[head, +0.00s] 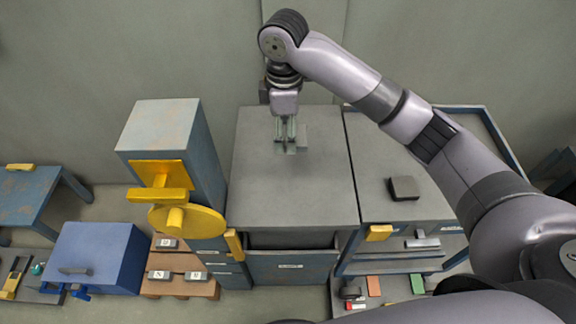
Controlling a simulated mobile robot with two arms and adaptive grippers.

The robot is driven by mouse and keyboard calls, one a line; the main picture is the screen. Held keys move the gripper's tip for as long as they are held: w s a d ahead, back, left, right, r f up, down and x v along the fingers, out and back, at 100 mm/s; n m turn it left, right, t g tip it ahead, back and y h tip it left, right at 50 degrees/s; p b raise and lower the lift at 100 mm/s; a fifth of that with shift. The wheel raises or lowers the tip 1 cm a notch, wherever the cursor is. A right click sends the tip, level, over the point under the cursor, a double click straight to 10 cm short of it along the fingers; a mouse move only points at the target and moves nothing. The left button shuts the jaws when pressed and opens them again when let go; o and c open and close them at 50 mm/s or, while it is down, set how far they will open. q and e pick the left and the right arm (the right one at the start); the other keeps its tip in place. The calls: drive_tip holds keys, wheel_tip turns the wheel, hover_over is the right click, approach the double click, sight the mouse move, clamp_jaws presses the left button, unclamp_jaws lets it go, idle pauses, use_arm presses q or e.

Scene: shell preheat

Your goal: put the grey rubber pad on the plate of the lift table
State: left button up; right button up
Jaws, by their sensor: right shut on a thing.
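My right gripper (289,145) points down over the far part of a grey bench top (320,205). It is shut on a small grey thing, mostly hidden by the fingers; I cannot tell whether this is the grey rubber pad, or whether it touches the bench top. A dark grey, square, block-like pad (403,188) lies on the grey top of the unit to the right, apart from my gripper. I cannot make out for certain which surface is the lift table's plate. My left gripper is not in view.
A tall blue-grey cabinet (165,125) with a yellow wheel (187,222) stands left of the bench. Further left are a blue box (97,258) and a low blue table (22,198). Labelled blocks sit on a wooden pallet (180,288). The bench's front half is clear.

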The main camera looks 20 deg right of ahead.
hover_over(286, 185)
wheel_tip(286, 185, down, 13)
drive_tip(key=shift+r, duration=0.15)
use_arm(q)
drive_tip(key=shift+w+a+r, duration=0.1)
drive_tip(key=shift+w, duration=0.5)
use_arm(e)
drive_tip(key=shift+w+f, duration=0.1)
drive_tip(key=shift+f, duration=2.55)
drive_tip(key=shift+f, duration=0.1)
drive_tip(key=o, duration=1.2)
drive_tip(key=shift+o, duration=0.2)
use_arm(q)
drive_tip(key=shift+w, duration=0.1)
use_arm(e)
wheel_tip(286, 185, up, 12)
